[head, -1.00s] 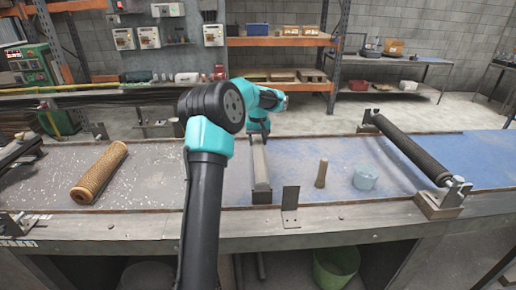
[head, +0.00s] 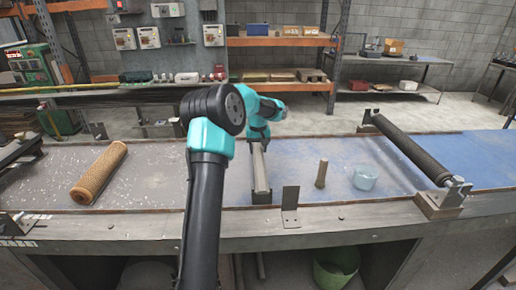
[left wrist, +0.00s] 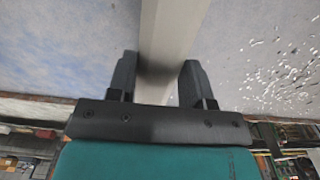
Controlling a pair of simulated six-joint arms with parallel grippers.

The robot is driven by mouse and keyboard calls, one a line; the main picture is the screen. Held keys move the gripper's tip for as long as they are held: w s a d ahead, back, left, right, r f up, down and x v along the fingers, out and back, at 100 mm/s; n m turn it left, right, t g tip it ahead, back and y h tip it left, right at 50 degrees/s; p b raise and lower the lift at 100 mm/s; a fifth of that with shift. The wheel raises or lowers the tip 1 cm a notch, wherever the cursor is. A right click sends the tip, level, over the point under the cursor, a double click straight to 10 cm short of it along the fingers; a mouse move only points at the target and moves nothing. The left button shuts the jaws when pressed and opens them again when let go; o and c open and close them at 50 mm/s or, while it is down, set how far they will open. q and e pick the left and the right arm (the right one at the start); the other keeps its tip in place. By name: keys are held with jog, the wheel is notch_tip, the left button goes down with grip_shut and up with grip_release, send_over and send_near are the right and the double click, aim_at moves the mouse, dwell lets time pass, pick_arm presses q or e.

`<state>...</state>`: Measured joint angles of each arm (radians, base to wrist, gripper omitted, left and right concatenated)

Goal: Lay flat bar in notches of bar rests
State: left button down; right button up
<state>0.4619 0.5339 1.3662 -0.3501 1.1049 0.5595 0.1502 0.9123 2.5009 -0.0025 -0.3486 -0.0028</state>
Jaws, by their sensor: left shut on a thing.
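The flat bar (head: 261,172) is a long grey strip pointing away from me across the middle of the table in the head view. Its near end is at a dark bar rest (head: 262,198) by the front edge; I cannot tell whether it is seated in the notch. The far rest is hidden by my arm. My left gripper (head: 259,142) is shut on the bar toward its far part. In the left wrist view the bar (left wrist: 170,40) runs between the two dark fingers (left wrist: 157,82). My right gripper is not in view.
An upright metal bracket (head: 290,205) stands just right of the near rest. A wooden peg (head: 321,174) and a light-blue cup (head: 365,178) stand farther right. A mesh-covered roller (head: 405,150) is on the right, and a tan mesh tube (head: 99,173) lies on the left.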

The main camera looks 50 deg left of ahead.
aim_at(258, 150)
pick_arm(q)
jog(key=c, duration=0.5)
grip_release()
notch_tip(258, 150, up, 12)
jog(key=shift+r, duration=0.1)
dwell(0.6)
notch_tip(258, 150, down, 12)
jog(key=shift+f, duration=0.15)
dwell(0.5)
